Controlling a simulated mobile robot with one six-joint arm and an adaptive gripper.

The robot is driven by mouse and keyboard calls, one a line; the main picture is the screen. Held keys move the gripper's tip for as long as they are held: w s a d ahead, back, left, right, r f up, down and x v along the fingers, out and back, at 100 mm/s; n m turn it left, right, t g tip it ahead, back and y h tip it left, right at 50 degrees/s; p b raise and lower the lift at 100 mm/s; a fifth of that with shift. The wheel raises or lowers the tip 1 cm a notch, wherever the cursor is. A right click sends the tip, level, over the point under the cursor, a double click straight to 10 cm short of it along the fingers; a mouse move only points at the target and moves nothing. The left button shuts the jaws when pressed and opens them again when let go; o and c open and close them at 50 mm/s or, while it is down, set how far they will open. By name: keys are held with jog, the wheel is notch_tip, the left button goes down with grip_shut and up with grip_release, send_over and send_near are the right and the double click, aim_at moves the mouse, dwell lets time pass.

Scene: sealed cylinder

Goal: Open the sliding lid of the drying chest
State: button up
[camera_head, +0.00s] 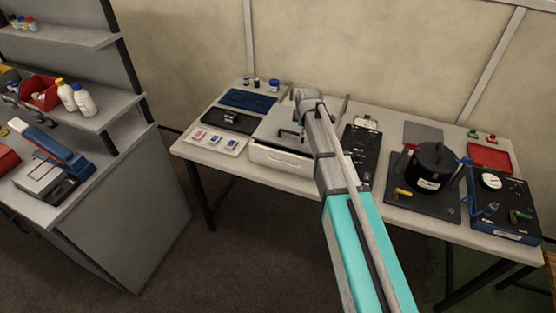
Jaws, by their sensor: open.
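The drying chest (282,158) is a pale, low box near the middle of the long table, with a light front wall. Its flat grey lid (272,126) lies over the top. My gripper (299,119) is above the lid at the end of my arm, open and small in view. Dark parts show on the lid just below it; I cannot tell which are the lid's handle and which are my fingers, or whether they touch. My arm hides the chest's right side.
Left of the chest are a dark blue mat (248,100), a black device (228,121) and a white tray (215,140). A grey shelf unit (110,210) stands at left.

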aim_at(296, 148)
jog(key=shift+s+a+f+n+t+h+b, duration=0.25)
jog(key=shift+s+a+f+n+h+b, duration=0.15)
jog(key=shift+f+b, duration=0.6)
jog(key=shift+s+a+f+n+t+h+b, duration=0.15)
jog(key=shift+a+f+n+t+h+b, duration=0.25)
jog(key=shift+f+b, duration=0.5)
jog(key=shift+s+a+f+n+t+h+b, duration=0.25)
jog(key=shift+f+n+h+b, duration=0.4)
jog(key=shift+b, duration=0.55)
jog(key=f+n+b, duration=0.1)
jog(key=b, duration=0.1)
jog(key=s+a+f+t+h+b, duration=0.1)
jog(key=b, duration=0.1)
jog(key=shift+a+f+n, duration=0.15)
jog(key=shift+a+n, duration=0.15)
jog(key=shift+n, duration=0.05)
jog(key=s+a+f+n+t+h+b, duration=0.2)
jog(key=s+a+n+t+b, duration=0.1)
jog(key=b, duration=0.5)
jog(key=shift+a+f+n+t, duration=0.2)
jog(key=shift+a+n+t, duration=0.5)
jog(key=shift+a, duration=0.3)
jog(key=shift+c, duration=0.3)
